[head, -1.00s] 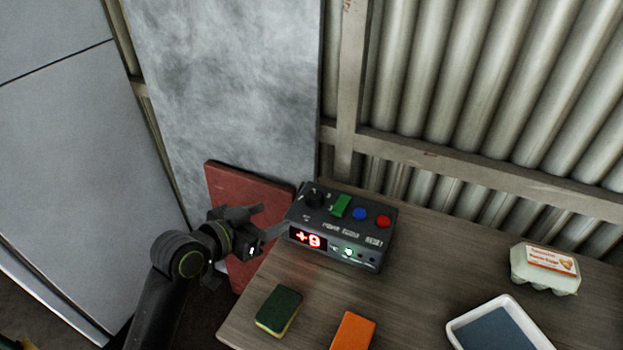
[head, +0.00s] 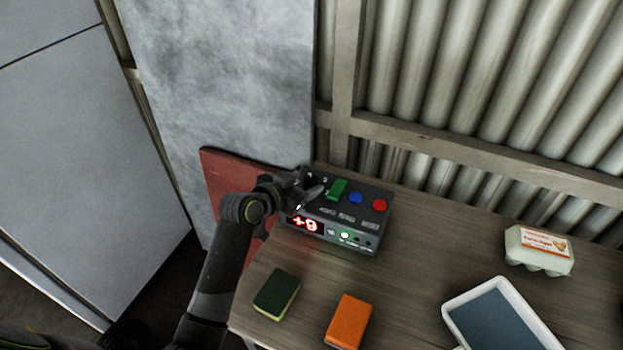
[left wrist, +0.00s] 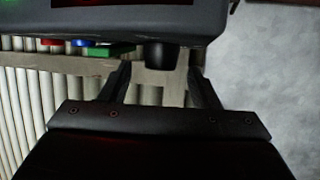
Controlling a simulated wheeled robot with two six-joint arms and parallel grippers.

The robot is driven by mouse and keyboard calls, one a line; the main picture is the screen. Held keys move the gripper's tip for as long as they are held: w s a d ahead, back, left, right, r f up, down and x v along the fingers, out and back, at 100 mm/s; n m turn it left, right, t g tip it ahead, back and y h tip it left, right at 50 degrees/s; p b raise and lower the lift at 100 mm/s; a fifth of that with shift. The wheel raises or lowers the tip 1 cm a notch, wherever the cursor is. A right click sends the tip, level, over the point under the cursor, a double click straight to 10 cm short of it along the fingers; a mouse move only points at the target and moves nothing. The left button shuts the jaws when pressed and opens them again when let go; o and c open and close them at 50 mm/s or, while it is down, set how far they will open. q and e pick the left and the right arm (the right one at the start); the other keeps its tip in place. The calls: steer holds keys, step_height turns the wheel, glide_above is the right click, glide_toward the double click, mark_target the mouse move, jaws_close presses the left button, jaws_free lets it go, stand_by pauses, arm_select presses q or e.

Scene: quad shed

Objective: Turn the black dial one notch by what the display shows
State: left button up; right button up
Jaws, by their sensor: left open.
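The dark control box (head: 352,232) stands at the back left of the wooden table. Its red display (head: 305,224) reads "+9". The black dial (left wrist: 160,55) shows in the left wrist view between my two fingers, which are apart from each other with a gap on each side of it. In the head view the dial is largely hidden by my left gripper (head: 308,184), which is open at the box's top left corner. I cannot tell whether a finger touches the dial. My right gripper is not in view.
A green switch (head: 337,190), a blue button (head: 355,198) and a red button (head: 379,205) sit right of the dial. A sponge (head: 277,294), an orange block (head: 348,321), a white tray (head: 452,312) and an egg carton (head: 539,250) are on the table. A corrugated wall stands behind.

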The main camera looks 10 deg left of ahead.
mark_target(309, 181)
arm_select(q)
steer(key=shift+x, duration=1.15)
steer(key=shift+w+d+f, duration=0.2)
steer(key=shift+w+d, duration=0.1)
steer(key=shift+w, duration=0.25)
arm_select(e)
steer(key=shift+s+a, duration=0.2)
